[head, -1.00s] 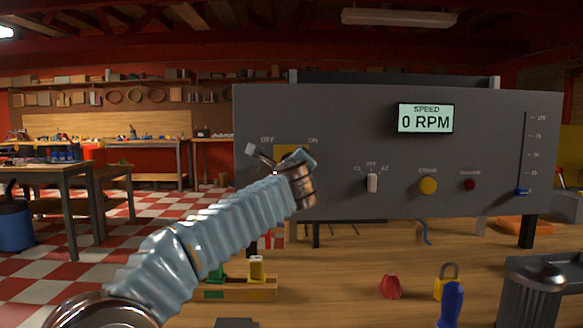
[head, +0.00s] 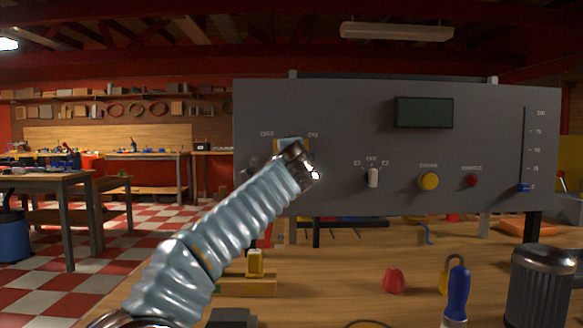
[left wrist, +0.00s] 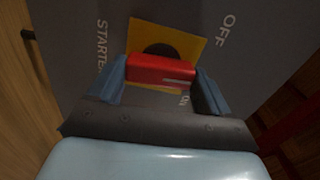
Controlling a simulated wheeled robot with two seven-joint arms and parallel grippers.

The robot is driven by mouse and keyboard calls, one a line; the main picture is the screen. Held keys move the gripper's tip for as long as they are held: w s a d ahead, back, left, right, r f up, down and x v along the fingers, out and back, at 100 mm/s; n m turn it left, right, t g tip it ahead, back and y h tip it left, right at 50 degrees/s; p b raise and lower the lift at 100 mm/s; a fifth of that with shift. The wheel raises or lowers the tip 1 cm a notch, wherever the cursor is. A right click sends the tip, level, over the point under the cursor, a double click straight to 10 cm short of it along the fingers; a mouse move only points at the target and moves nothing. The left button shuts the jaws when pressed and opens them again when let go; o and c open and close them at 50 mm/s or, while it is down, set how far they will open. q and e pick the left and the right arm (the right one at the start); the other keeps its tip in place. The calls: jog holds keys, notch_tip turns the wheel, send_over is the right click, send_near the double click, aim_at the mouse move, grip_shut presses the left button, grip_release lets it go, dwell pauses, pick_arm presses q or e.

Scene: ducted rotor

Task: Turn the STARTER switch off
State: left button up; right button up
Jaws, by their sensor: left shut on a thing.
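In the left wrist view the STARTER switch's red handle (left wrist: 160,70) sits between the two blue fingers of my left gripper (left wrist: 162,80), which is shut on it. Behind the handle are a dark round hub and a yellow plate (left wrist: 190,44). The OFF label (left wrist: 227,30) is at upper right, and part of the ON label shows below the handle. In the head view my left arm covers most of the switch and its plate on the grey panel (head: 340,110). The gripper is mostly hidden behind the wrist there. My right gripper is not in view.
The panel also bears a dark, blank display (head: 424,112), a white toggle (head: 373,178), a yellow button (head: 428,181), a red button (head: 471,181) and a blue slider (head: 524,187). A padlock, screwdriver and bin (head: 541,285) stand on the bench at right.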

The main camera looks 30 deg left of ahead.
pick_arm(q)
jog(key=shift+f+n+b, duration=0.15)
jog(key=shift+n+b, duration=1.3)
jog(key=shift+n, duration=2.75)
jog(key=o, duration=1)
jog(key=b+v, duration=0.5)
jog(key=v, duration=0.8)
jog(key=shift+s+d, duration=0.25)
jog(key=shift+s, duration=0.05)
